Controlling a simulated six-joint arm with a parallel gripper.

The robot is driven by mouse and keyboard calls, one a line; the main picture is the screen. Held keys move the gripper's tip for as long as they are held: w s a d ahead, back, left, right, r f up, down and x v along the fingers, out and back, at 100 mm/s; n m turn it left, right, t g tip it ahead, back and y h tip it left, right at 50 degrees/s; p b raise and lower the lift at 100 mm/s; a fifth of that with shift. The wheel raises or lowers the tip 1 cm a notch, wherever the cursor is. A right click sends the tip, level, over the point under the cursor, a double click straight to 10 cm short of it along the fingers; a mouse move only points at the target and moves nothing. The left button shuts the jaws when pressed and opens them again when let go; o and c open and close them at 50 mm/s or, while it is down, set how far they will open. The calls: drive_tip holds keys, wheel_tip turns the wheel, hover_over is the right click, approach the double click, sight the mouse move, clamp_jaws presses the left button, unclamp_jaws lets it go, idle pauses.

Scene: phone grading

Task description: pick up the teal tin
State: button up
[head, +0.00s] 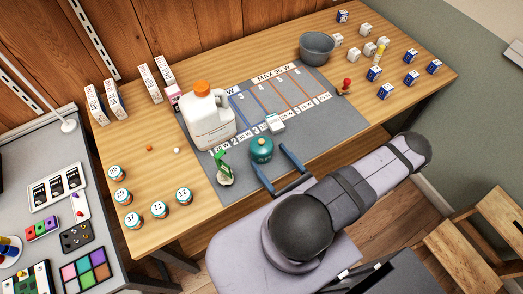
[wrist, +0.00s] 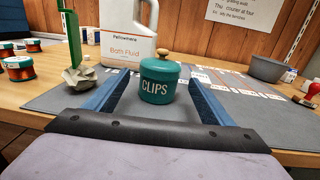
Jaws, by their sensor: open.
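The teal tin (head: 261,150) is a round lidded pot with a wooden knob, standing upright on the grey mat near its front edge. In the wrist view the tin (wrist: 158,84) reads "CLIPS" on its front. My gripper (head: 271,166) is open. In the wrist view its two blue fingers (wrist: 158,95) lie left and right of the tin, with a gap visible on each side. The tin's base shows on the mat. I cannot tell exactly how far the fingertips reach along the tin.
A large white jug (head: 207,122) with an orange cap stands just behind the tin. A green-handled item on a pale base (head: 224,172) stands close on the left. A white block (head: 276,124) is behind right. A grey bowl (head: 317,50) is farther back. The mat (head: 330,145) is clear to the right.

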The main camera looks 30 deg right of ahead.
sight(267, 157)
drive_tip(key=shift+w, duration=0.1)
drive_tip(key=shift+w+a+f, duration=0.1)
drive_tip(key=shift+w, duration=0.6)
drive_tip(key=shift+w+a+f, duration=0.1)
drive_tip(key=shift+w, duration=1.7)
drive_tip(key=c, duration=1.2)
